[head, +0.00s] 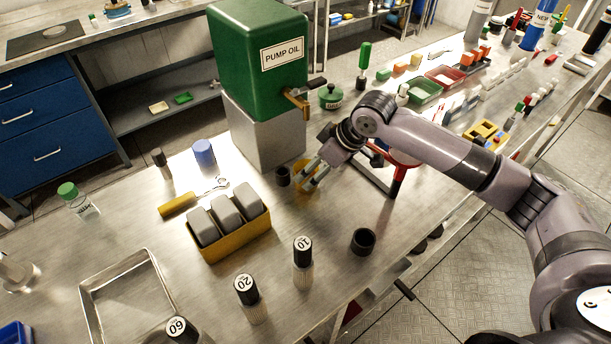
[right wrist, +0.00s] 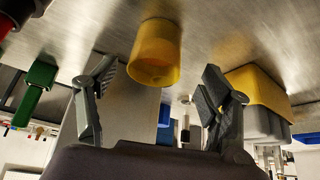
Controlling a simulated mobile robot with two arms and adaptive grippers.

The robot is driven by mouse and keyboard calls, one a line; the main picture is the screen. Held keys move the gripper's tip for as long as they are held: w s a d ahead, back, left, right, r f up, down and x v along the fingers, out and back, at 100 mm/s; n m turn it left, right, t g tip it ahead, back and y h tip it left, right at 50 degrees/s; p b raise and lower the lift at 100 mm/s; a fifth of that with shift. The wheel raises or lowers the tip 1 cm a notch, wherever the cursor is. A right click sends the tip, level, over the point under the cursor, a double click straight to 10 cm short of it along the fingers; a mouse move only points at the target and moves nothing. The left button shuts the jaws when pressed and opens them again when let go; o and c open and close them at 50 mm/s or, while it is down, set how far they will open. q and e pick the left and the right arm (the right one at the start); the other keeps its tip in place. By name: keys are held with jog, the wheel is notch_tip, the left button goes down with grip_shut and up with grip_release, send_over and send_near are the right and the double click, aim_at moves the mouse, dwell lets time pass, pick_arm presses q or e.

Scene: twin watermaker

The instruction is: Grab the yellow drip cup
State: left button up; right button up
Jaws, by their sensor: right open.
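The yellow drip cup (head: 301,168) stands on the metal bench, by the grey block under the pump oil tank. In the head view my right gripper (head: 313,176) partly hides it. The right wrist view, which looks upside down, shows the cup (right wrist: 155,52) as a plain yellow cylinder with its open rim towards the camera side. My right gripper (right wrist: 158,76) is open, its two fingers spread to either side of the cup's line. No contact with the cup shows, and the exact gap is hard to tell. My left gripper is not in view.
The green pump oil tank (head: 258,60) with its brass tap (head: 298,103) rises behind the cup. A yellow tray (head: 234,246) of grey blocks is nearer.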

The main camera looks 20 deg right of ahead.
jog(key=shift+p+x, duration=0.6)
jog(key=shift+x, duration=2.4)
jog(key=shift+w+d, duration=0.1)
jog(key=shift+d, duration=0.1)
jog(key=shift+c, duration=0.3)
jog(key=c, duration=1.2)
